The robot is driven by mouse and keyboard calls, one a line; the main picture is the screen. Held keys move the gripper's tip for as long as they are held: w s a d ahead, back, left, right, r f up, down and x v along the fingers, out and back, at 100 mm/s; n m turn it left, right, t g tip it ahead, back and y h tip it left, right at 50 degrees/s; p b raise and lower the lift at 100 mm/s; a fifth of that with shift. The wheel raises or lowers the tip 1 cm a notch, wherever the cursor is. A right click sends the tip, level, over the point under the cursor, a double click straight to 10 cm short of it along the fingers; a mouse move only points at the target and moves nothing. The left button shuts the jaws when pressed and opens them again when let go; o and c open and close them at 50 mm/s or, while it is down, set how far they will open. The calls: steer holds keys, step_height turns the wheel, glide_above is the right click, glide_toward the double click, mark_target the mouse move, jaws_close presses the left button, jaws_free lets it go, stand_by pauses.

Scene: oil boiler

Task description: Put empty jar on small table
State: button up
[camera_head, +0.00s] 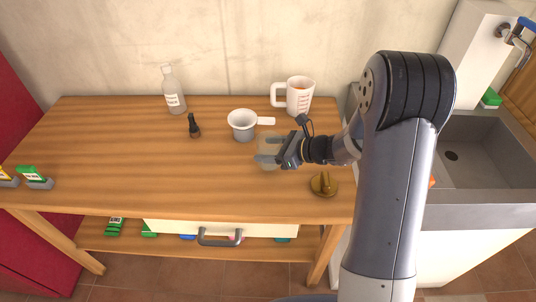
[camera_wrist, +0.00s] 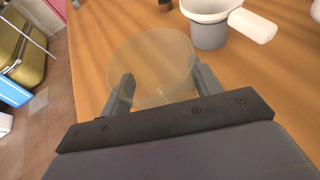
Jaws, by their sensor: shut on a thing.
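The empty jar (camera_wrist: 150,65) is clear glass and sits between the fingers of my gripper (camera_wrist: 162,90) in the wrist view. In the head view the jar (camera_head: 267,158) is faint, low over the wooden table at its middle right. My gripper (camera_head: 268,150) is shut around the jar, reaching in from the right. Whether the jar's base touches the tabletop is hard to tell. I cannot tell which surface in view is the small table.
The wooden table (camera_head: 110,150) bears a bottle (camera_head: 173,92), a dark small object (camera_head: 194,126), a white pot (camera_head: 242,125), a measuring jug (camera_head: 298,97) and a brass item (camera_head: 324,185). A sink (camera_head: 480,150) stands at right. The table's left middle is clear.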

steer(key=shift+f, duration=1.15)
steer(key=shift+f, duration=0.1)
steer(key=shift+f+b, duration=0.15)
steer(key=shift+b, duration=0.15)
steer(key=o, duration=1.1)
steer(key=shift+r+p, duration=0.25)
steer(key=shift+p, duration=0.05)
steer(key=v, duration=1.2)
steer(key=shift+f, duration=0.1)
